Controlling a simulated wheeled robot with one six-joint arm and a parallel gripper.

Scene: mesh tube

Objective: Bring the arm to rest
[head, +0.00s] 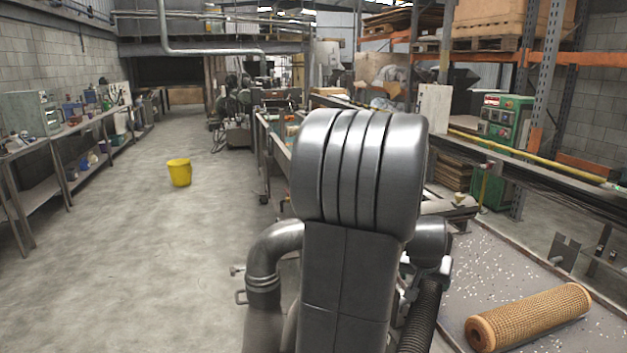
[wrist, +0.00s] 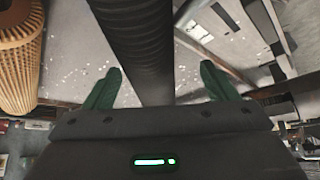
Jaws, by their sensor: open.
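My arm stands in the middle of the head view, and its large grey joint blocks part of the room behind. In the wrist view my gripper (wrist: 160,88) has its two green fingers wide apart. A thick dark ribbed hose runs between and beyond the fingers in that view; I see nothing gripped. In the head view the gripper's fingers are hidden. The tan mesh tube (head: 530,317) lies on the speckled grey table (head: 480,275) at the lower right. The mesh tube also shows at the upper left of the wrist view (wrist: 20,55), apart from the fingers.
A long machine bench with a yellow rail (head: 540,165) runs along the right. A green control cabinet (head: 503,125) stands behind it. A yellow bucket (head: 179,172) stands on the open concrete floor to the left. A workbench (head: 70,140) lines the left wall.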

